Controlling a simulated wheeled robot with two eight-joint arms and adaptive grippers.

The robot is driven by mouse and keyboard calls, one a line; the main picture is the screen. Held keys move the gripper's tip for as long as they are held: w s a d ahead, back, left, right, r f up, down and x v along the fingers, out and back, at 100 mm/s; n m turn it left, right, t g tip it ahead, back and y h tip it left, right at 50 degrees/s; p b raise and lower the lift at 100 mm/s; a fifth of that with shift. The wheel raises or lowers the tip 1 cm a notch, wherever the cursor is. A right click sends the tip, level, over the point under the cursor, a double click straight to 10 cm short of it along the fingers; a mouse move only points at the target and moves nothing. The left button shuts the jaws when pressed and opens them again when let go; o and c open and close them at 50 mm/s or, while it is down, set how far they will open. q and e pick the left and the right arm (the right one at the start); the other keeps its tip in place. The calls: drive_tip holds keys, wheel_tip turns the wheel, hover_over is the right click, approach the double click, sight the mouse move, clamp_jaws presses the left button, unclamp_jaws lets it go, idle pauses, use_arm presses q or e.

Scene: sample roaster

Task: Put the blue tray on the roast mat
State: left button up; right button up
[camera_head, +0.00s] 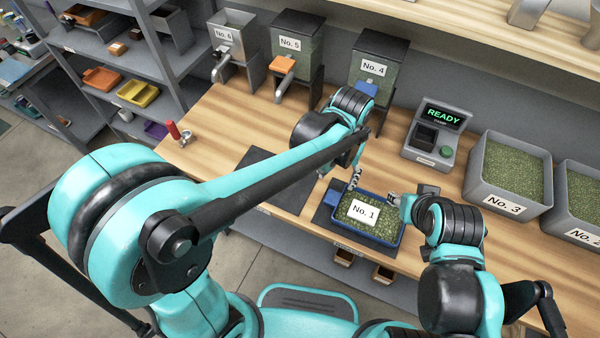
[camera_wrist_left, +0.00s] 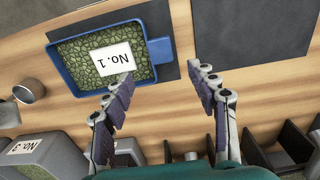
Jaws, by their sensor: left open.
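The blue tray (camera_head: 402,236), filled with green beans and labelled No. 1, lies flat on a dark mat (camera_head: 322,215) at the counter's front. It also shows in the left wrist view (camera_wrist_left: 70,82), with a blue tab handle on one side. A second dark mat (camera_head: 262,180) lies bare to its left; I cannot read which is the roast mat. My left gripper (camera_head: 345,174) is open and empty above the tray's left end, its fingers spread either side of the handle in the left wrist view (camera_wrist_left: 161,76). My right gripper (camera_head: 394,201) is by the tray's right back edge; its jaws are unclear.
Bean bin No. 3 (camera_head: 508,195) and a READY machine (camera_head: 432,150) stand behind on the right. Dispensers No. 4 (camera_head: 375,68), No. 5 (camera_head: 288,45) and No. 6 (camera_head: 222,35) line the back. A red-handled tool (camera_head: 173,130) is at the left.

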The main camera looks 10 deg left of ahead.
use_arm(q)
drive_tip(key=s+a+r+n+t, duration=0.1)
drive_tip(key=s+a+r+t, duration=0.2)
drive_tip(key=a, duration=0.7)
drive_tip(key=s+a+r+n+t, duration=0.2)
drive_tip(key=s+a+t, duration=0.2)
drive_tip(key=a, duration=0.5)
drive_tip(key=shift+s+a+r, duration=0.15)
drive_tip(key=shift+a+r, duration=0.25)
wheel_tip(320, 180, down, 3)
drive_tip(key=b, duration=0.3)
